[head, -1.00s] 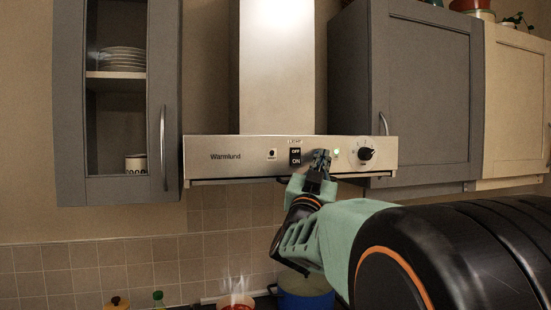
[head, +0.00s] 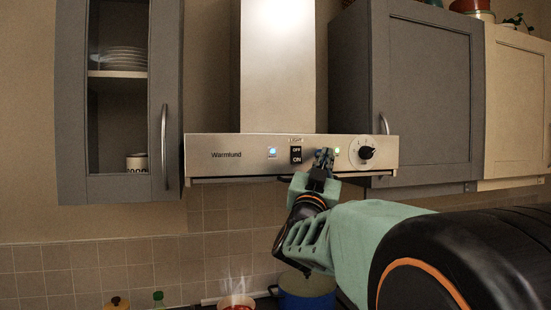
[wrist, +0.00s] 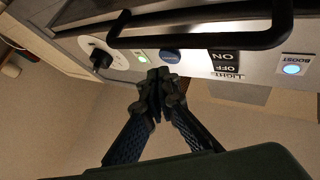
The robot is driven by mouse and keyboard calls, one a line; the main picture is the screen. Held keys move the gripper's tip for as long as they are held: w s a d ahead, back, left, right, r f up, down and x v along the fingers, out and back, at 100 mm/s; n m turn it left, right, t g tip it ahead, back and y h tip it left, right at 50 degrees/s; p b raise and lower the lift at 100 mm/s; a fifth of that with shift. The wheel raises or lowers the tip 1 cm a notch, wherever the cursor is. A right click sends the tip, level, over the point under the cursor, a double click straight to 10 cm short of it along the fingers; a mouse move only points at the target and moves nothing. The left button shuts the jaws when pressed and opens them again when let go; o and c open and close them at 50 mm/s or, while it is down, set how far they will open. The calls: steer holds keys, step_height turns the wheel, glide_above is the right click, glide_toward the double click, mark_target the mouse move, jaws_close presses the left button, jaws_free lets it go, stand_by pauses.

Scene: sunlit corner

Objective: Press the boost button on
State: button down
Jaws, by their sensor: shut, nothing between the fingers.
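The boost button (head: 272,152) is on the left part of the steel hood's front panel and glows blue-white. In the wrist view the lit button (wrist: 291,69) sits at the right under its BOOST label. My gripper (head: 324,156) is shut and empty, at the panel right of the OFF/ON light switch (head: 296,155). In the wrist view my fingertips (wrist: 158,80) are close to a round blue button (wrist: 169,56), well away from the boost button. I cannot tell if they touch the panel.
A small green lamp (head: 337,151) and a black knob (head: 366,152) lie right of my fingers. A handle bar (wrist: 200,28) crosses the wrist view. Grey cabinets (head: 425,95) flank the hood. A blue pot (head: 306,300) and a steaming red pot (head: 236,302) stand below.

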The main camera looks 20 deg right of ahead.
steer(key=s+b, duration=0.3)
steer(key=s, duration=0.3)
steer(key=shift+r, duration=0.15)
stand_by(0.3)
stand_by(0.6)
